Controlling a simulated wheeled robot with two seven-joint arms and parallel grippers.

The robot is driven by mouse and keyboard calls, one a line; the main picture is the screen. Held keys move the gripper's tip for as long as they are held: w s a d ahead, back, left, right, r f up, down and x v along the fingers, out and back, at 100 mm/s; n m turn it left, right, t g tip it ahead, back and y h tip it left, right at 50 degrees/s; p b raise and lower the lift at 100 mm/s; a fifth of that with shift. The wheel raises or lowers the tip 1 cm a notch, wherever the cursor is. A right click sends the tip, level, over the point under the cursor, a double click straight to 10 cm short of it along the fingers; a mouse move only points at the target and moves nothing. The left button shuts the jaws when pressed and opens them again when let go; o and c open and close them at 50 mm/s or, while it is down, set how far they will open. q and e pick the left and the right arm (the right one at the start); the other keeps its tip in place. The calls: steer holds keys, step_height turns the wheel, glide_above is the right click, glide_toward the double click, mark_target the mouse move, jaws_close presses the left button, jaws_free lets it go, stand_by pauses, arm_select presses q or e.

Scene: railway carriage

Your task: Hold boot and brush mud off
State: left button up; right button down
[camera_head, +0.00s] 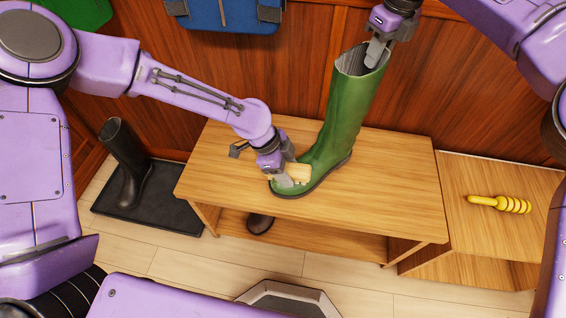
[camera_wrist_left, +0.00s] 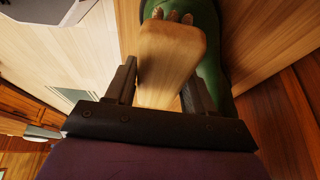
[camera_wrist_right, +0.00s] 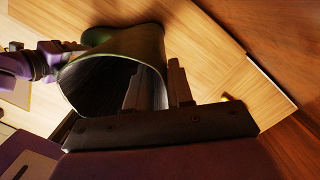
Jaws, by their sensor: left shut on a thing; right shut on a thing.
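A green boot (camera_head: 350,110) stands upright on the wooden bench (camera_head: 400,180), its toe pointing left. My right gripper (camera_head: 373,55) is shut on the rim at the top of the shaft; the boot's opening (camera_wrist_right: 110,85) shows in the right wrist view. My left gripper (camera_head: 285,178) is shut on a wooden brush (camera_head: 299,172) at the boot's toe. In the left wrist view the brush (camera_wrist_left: 170,62) lies between the fingers, with its bristle end against or very near the green toe (camera_wrist_left: 208,75). Mud is hard to make out; the toe is partly hidden.
A black boot (camera_head: 122,160) stands on a dark tray (camera_head: 170,205) at the left. Another dark shoe or boot (camera_head: 260,223) is under the bench. A yellow ridged tool (camera_head: 500,204) lies on the lower wooden surface at the right. A blue bag (camera_head: 228,14) hangs behind.

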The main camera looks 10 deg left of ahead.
arm_select(q)
steer(key=shift+s+d, duration=0.75)
steer(key=shift+f, duration=0.1)
steer(key=shift+w+a+f, duration=0.1)
steer(key=shift+w+a, duration=1.1)
steer(key=shift+a, duration=0.05)
steer(key=shift+c, duration=1)
steer(key=shift+w+a, duration=1.15)
steer(key=shift+w, duration=0.05)
steer(key=shift+c, duration=0.5)
steer(key=shift+s+r, duration=0.2)
steer(key=shift+r, duration=2.9)
steer(key=shift+r, duration=0.1)
